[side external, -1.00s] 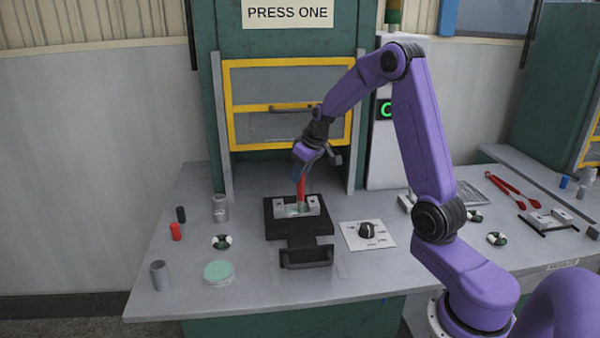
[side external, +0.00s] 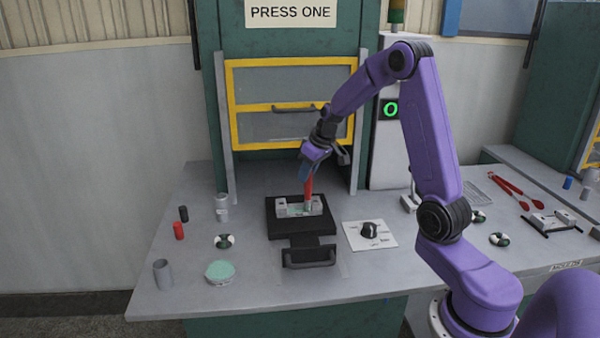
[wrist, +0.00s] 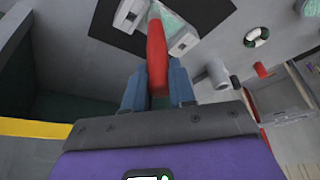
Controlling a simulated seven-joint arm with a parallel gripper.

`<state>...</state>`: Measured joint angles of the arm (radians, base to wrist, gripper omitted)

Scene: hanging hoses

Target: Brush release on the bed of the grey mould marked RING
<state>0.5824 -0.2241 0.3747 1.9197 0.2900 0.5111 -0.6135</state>
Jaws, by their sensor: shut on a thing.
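My gripper (side external: 306,172) is shut on the red handle of a brush (side external: 308,188), which points down at the mould. In the wrist view the blue fingers (wrist: 158,88) close on both sides of the red brush handle (wrist: 156,50). The grey mould (side external: 297,208) sits on a black tray (side external: 285,232) in front of the press. Its bed shows a pale green tint, and the brush's lower end is at the bed's right part. I cannot tell whether the bristles touch it. The RING marking is not readable. A round dish of pale green stuff (side external: 219,271) stands at the front left.
Grey cylinders (side external: 163,273), a red plug (side external: 178,230), a black plug (side external: 183,213) and a black-and-white ring (side external: 224,241) stand left of the tray. The press's yellow-framed guard (side external: 290,103) rises behind.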

